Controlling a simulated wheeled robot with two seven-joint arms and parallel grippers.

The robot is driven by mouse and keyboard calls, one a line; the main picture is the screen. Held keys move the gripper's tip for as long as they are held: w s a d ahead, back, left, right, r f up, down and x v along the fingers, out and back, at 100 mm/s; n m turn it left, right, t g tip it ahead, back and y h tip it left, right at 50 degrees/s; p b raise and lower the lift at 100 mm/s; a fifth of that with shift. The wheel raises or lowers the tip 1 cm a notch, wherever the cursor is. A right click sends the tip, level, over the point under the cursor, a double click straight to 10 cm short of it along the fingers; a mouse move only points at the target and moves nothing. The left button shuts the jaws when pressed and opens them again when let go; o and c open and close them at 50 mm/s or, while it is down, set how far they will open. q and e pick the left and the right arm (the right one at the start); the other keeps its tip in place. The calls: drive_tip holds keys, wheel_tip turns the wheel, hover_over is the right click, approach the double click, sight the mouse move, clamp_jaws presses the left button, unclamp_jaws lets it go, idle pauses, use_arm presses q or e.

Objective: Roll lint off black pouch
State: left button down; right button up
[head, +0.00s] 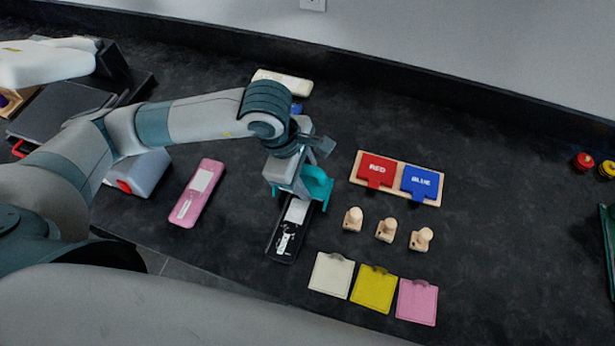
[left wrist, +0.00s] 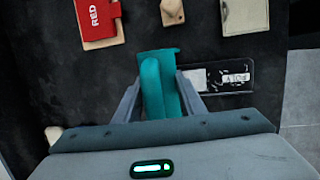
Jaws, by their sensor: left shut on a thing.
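The black pouch (head: 283,247) lies flat on the dark worktop, with a white label and white specks or lettering on its near part. My left gripper (head: 297,190) is over the pouch's far end and shut on a teal tool, the lint roller (head: 318,185). In the left wrist view the lint roller (left wrist: 153,88) stands between the two fingers, and the pouch (left wrist: 240,78) reaches out to the right beside them. The gripper hides the pouch's far end, and I cannot tell whether the roller touches it. My right gripper is not in view.
A pink pouch (head: 197,192) lies left of the black one. To the right are a wooden board with red (head: 377,169) and blue (head: 421,182) tags, several wooden stamps (head: 386,230) and white, yellow (head: 374,288) and pink squares. The far right worktop is mostly clear.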

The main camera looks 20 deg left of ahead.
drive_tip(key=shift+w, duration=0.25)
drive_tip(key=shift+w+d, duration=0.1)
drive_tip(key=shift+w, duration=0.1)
use_arm(q)
drive_tip(key=shift+f, duration=0.15)
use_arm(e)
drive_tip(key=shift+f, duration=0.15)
use_arm(q)
drive_tip(key=shift+f+b, duration=0.3)
drive_tip(key=shift+b, duration=0.25)
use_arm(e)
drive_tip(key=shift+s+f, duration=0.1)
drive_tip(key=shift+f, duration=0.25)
use_arm(q)
drive_tip(key=shift+s+a+f+b, duration=0.15)
drive_tip(key=shift+s+f+b, duration=0.05)
drive_tip(key=shift+f+b, duration=0.15)
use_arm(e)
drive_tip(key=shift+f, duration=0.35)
